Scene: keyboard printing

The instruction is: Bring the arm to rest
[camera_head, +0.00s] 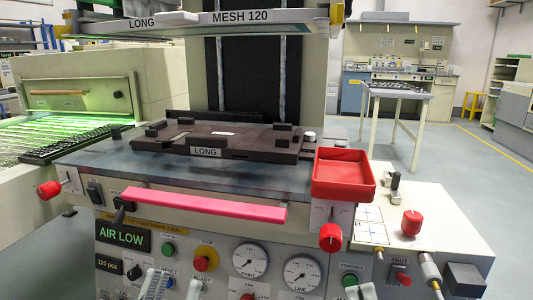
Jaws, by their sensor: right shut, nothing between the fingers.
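My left gripper (172,284) shows at the bottom edge, left of centre, in front of the control panel. Its two pale fingertips stand apart with nothing seen between them. My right gripper (366,291) is at the bottom edge, right of centre. Only a small pale tip of it shows; it is shut and empty, and the rest is cut off by the frame. Both grippers appear in front of the printing machine's lower panel (226,284).
A pink bar (203,204) runs along the machine's front. A red tray (344,174) sits at the right. A dark fixture (215,142) labelled LONG lies on the deck under the MESH 120 screen (240,17). Red knobs (331,237) stick out. Open floor (463,170) lies at right.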

